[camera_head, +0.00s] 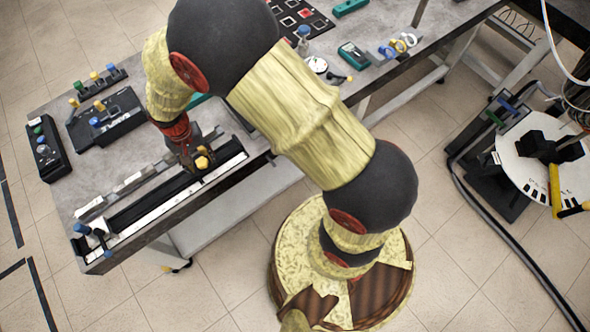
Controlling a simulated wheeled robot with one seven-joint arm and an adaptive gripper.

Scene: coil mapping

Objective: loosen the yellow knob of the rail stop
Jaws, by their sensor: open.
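The yellow knob (202,162) shows on the dark rail stop, near the right end of the long black rail (150,203) with a white scale strip. The rail lies along the near edge of the grey table. My gripper (190,160) hangs from my yellow-sleeved arm directly at the knob, with its fingers close around or beside it. The gripper is open. The view is too small to tell whether a finger touches the knob. My wrist and gripper hide part of the rail stop.
A blue-knobbed piece (85,230) stands at the rail's left end. Several boxes with coloured knobs, such as a black box (105,118), stand at the back left of the table. A round white disc device (545,150) stands apart at the right.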

